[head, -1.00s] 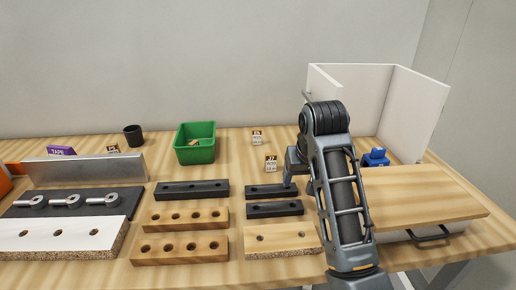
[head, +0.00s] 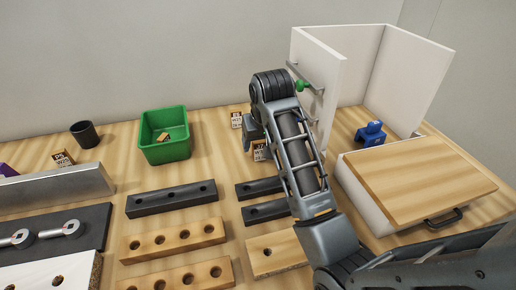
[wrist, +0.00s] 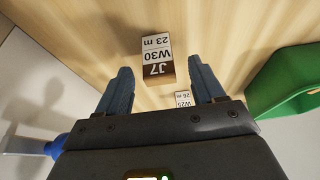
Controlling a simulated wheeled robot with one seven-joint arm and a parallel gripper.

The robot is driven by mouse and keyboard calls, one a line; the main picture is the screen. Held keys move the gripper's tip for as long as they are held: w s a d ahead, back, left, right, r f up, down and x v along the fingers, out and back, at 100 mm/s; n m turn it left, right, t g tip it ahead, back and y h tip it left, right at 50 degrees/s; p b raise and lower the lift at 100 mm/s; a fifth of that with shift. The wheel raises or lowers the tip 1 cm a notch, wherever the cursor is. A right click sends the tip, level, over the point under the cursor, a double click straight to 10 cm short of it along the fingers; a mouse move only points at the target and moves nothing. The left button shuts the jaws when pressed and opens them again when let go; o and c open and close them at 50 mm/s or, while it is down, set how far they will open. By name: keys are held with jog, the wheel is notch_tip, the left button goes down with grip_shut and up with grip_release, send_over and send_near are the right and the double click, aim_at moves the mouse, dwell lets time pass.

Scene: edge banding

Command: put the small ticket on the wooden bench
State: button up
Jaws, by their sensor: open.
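Several small white-and-brown tickets stand on the wooden bench (head: 212,165). One, marked J7 W30 23 m (wrist: 155,62), shows between the fingertips of my gripper (wrist: 160,75) in the wrist view. My gripper is open, with clear gaps on both sides of this ticket. In the head view the J7 ticket (head: 260,152) is partly hidden by my arm. A second ticket, marked W25 26 m (wrist: 183,98), shows below it in the wrist view; in the head view a ticket (head: 237,120) stands behind J7. Another ticket (head: 64,158) stands at the left.
A green bin (head: 166,147) with a small item inside and a black cup (head: 84,134) stand at the back left. White panels (head: 319,85) and a blue object (head: 371,133) are at the right. Dark bars (head: 171,199) and drilled wooden blocks (head: 174,240) lie in front.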

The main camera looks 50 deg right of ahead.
aim_at(260, 144)
jog(key=shift+x, duration=1.9)
jog(key=shift+s, duration=0.1)
jog(key=shift+c, duration=0.4)
jog(key=c, duration=1)
